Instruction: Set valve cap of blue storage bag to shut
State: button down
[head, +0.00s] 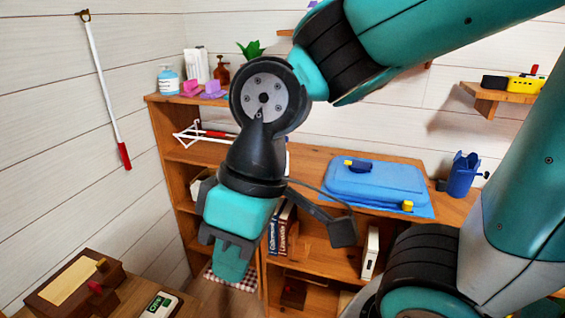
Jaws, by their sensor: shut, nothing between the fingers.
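The blue storage bag (375,183) lies flat on top of the wooden shelf unit, right of centre. On its far left part sits a dark blue fitting with a yellow end (358,165). A small yellow piece (407,206) sits at its front right edge. I cannot tell for certain which of these is the valve cap, or whether it is open. My gripper (229,264) points down, left of and in front of the bag, well apart from it. It is shut and empty.
A blue watering can (463,174) stands right of the bag. Bottles, including a light blue one (169,80), stand on the left shelf top. A white drying rack (203,133) lies behind my arm. A brown box (75,282) sits at lower left. Bare wood shows left of the bag.

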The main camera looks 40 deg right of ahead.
aim_at(357, 164)
jog(key=u, duration=0.4)
jog(key=i, duration=0.85)
jog(key=z, duration=1.9)
jog(key=i, duration=0.5)
jog(key=u, duration=0.05)
